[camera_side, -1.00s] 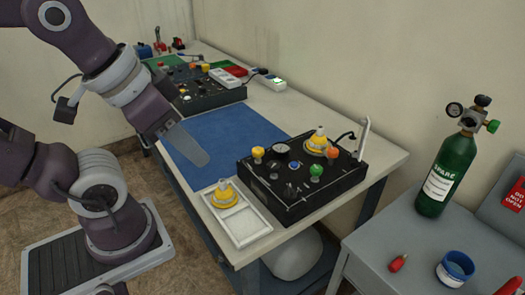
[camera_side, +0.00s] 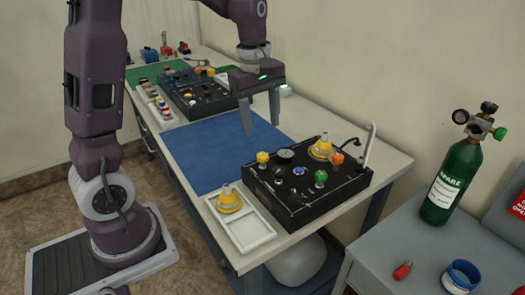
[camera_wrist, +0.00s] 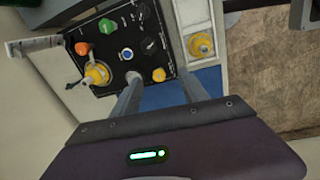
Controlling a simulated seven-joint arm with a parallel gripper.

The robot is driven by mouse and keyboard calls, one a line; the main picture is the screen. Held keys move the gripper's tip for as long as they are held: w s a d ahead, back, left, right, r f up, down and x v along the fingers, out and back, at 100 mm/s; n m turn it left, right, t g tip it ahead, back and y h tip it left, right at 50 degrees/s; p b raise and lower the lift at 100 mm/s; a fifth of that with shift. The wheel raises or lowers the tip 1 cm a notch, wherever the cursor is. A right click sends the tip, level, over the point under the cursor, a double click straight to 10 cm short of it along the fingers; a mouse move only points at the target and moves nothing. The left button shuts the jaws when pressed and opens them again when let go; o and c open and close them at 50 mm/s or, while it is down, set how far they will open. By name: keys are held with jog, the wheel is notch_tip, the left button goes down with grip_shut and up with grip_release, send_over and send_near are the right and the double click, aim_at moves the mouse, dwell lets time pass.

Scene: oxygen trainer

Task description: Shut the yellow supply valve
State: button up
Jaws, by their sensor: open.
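A black control panel (camera_side: 300,208) stands on the bench. I cannot read which is labelled as the supply valve. A green knob (camera_side: 320,176) and an orange knob (camera_side: 337,159) are also on the panel. My gripper (camera_side: 260,128) is open and empty, pointing down above the blue mat, apart from the panel. In the wrist view the yellow knob (camera_wrist: 158,74) shows between the fingers, and the cone fitting (camera_wrist: 97,74) is left of them.
A white tray (camera_side: 248,234) with a second yellow cone sits left of the panel. The blue mat (camera_side: 213,155) is clear. A white upright lever (camera_side: 369,146) rises at the panel's right. A second panel (camera_side: 203,101) stands farther back. A green cylinder (camera_side: 452,182) stands on the side table.

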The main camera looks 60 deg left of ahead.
aim_at(263, 155)
jog(key=w+a+f+n, duration=0.1)
jog(key=f, duration=0.1)
jog(key=w+a+f+n, duration=0.1)
jog(key=f, duration=0.1)
jog(key=w+a+f+n+g, duration=0.1)
jog(key=a+n, duration=0.1)
jog(key=shift+f, duration=0.4)
notch_tip(263, 155, down, 6)
jog(key=shift+f, duration=0.25)
grip_shut()
